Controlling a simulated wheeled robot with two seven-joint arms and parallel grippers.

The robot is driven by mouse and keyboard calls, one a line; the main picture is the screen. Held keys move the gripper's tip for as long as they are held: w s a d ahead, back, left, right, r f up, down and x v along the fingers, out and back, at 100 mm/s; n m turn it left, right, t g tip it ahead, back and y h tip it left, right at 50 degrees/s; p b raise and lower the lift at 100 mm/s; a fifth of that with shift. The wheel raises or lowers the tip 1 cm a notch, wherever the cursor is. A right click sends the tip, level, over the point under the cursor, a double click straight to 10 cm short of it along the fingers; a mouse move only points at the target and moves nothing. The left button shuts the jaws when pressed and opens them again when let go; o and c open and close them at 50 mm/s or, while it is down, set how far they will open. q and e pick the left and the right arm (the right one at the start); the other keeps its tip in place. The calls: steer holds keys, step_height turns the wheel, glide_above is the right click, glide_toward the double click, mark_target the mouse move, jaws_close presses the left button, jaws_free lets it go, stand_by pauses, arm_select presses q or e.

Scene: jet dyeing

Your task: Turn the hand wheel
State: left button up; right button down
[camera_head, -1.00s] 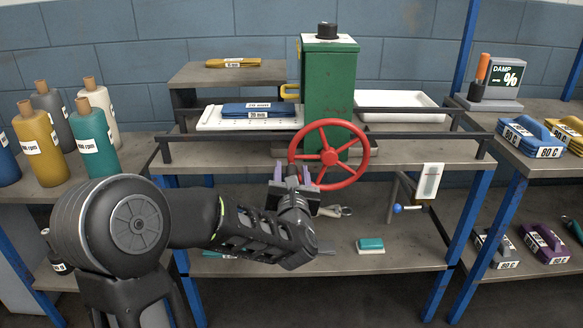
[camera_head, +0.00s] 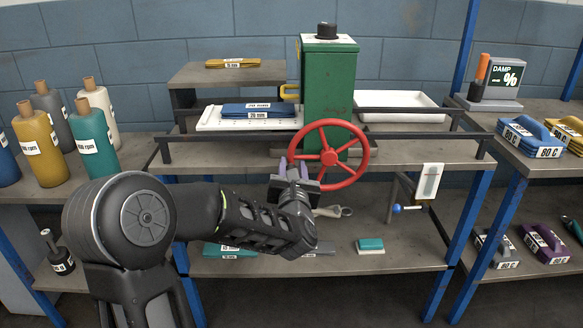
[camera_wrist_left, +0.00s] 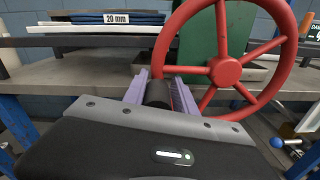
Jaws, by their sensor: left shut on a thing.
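The red hand wheel (camera_head: 329,157) has several spokes and stands upright on the front of the green press column (camera_head: 328,92). In the left wrist view the wheel (camera_wrist_left: 224,71) fills the upper right. My left gripper (camera_head: 292,169) is at the wheel's lower left rim. In the left wrist view its purple fingers (camera_wrist_left: 160,90) are shut on a dark cylindrical handle (camera_wrist_left: 158,92) beside the rim. How the handle joins the wheel is hidden. My right gripper is out of view.
A white perforated plate (camera_head: 212,122) with blue folded cloth (camera_head: 248,109) lies left of the column, a white tray (camera_head: 402,101) right of it. Dye bottles (camera_head: 95,138) stand at left. A dark rail (camera_head: 225,148) runs along the bench. A blue-knobbed lever (camera_head: 398,209) hangs below.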

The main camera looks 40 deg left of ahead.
arm_select(q)
steer(key=shift+s+a, duration=0.15)
steer(key=shift+a, duration=0.05)
jaws_close()
